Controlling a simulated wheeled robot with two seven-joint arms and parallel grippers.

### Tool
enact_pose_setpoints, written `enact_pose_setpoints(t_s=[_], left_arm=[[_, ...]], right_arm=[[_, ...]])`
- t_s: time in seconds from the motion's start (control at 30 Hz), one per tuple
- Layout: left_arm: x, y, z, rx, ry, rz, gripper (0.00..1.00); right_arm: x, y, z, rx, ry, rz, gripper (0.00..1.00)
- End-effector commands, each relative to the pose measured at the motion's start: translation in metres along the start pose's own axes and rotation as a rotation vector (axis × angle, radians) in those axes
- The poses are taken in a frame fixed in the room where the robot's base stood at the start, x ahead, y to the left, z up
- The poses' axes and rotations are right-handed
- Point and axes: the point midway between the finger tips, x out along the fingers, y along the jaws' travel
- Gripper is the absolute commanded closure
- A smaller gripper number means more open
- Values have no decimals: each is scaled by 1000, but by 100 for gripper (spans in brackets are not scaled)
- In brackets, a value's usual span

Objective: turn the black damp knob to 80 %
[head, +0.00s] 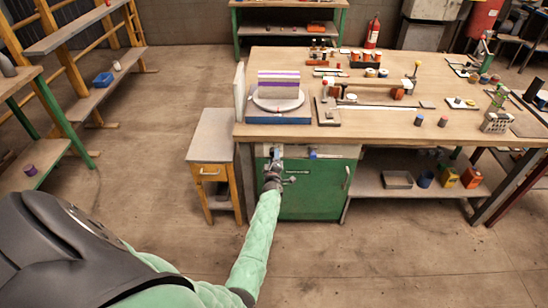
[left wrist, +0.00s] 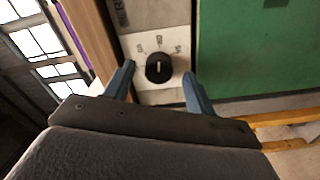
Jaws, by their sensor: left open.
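The black knob (left wrist: 159,68) shows in the left wrist view on a pale dial plate with small markings above it. Its white pointer line points roughly straight up in that view. The markings are too small to read surely. My left gripper (left wrist: 158,78) is open, with one blue finger on each side of the knob and a gap to it on both sides. In the head view my left gripper (head: 274,160) is at the front of the green cabinet (head: 318,200) under the bench, and it hides the knob there. My right gripper is not in view.
The wooden workbench (head: 390,122) overhangs the cabinet and carries a round turntable (head: 278,103) and many small tools. A small side table (head: 210,145) stands just left of the cabinet. The floor in front is clear.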

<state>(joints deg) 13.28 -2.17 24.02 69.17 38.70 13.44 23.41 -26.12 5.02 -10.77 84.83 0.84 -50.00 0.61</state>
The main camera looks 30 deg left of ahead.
Motion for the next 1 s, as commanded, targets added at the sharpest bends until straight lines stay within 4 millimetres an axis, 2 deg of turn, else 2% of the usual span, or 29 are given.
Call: enact_pose_setpoints(t_s=[0.2,0.4,1.0], left_arm=[[-36,-2,1,-1,0,-1,44],[-53,-1,2,1,-1,-1,44],[-56,0,1,2,-1,0,44]], right_arm=[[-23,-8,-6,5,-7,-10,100],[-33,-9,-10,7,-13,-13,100],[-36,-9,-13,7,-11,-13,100]])
